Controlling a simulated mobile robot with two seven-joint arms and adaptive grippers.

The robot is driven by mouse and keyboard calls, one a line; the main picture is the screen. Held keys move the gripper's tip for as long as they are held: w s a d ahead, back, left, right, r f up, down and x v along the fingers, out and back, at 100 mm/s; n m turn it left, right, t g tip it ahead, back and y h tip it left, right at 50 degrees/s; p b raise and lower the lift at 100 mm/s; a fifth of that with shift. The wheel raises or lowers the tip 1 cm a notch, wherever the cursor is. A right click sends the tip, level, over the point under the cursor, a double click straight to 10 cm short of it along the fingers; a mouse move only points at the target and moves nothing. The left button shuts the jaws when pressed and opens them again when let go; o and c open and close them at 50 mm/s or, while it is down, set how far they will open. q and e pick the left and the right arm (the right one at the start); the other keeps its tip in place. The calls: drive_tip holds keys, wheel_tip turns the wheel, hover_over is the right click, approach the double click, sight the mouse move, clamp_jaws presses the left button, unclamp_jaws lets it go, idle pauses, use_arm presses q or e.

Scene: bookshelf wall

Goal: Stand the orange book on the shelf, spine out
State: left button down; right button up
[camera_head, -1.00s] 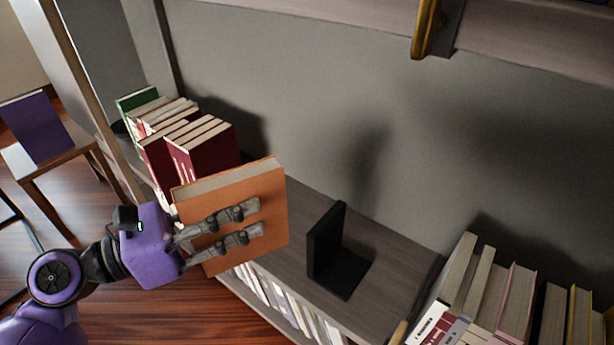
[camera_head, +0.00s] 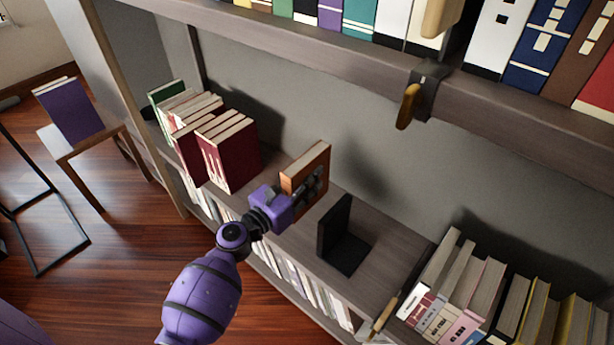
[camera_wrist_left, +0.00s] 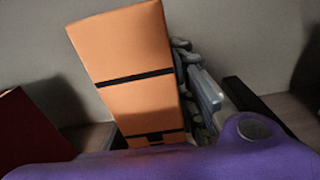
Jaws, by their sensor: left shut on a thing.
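The orange book (camera_head: 318,158) is upright over the shelf board (camera_head: 385,268), between the row of dark red books and the black bookend (camera_head: 338,240). My left gripper (camera_head: 311,186) is shut on the orange book, with its fingers along the book's right cover. In the left wrist view the book's orange spine (camera_wrist_left: 128,62) with dark bands faces the camera, slightly tilted in the picture. The gripper fingers (camera_wrist_left: 196,90) show to the right of it. Whether the book's bottom touches the board is hidden by the gripper and wrist. My right gripper is not seen.
Dark red books (camera_head: 228,150) stand left of the orange book, with a gap between. More books (camera_head: 470,285) stand at the right end of the shelf. An upper shelf (camera_head: 330,45) full of books overhangs.

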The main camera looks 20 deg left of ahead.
use_arm(q)
wheel_tip(320, 180, down, 9)
drive_tip(key=b, duration=0.7)
drive_tip(key=shift+r, duration=0.1)
drive_tip(key=shift+f+b, duration=0.3)
drive_tip(key=shift+b, duration=0.2)
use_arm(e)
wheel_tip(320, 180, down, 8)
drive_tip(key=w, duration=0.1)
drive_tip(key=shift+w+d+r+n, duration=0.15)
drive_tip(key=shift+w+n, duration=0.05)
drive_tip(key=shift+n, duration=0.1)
use_arm(q)
drive_tip(key=shift+r, duration=0.1)
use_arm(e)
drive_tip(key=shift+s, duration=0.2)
use_arm(q)
drive_tip(key=shift+f+b, duration=0.2)
drive_tip(key=shift+b, duration=0.75)
drive_tip(key=shift+r, duration=0.15)
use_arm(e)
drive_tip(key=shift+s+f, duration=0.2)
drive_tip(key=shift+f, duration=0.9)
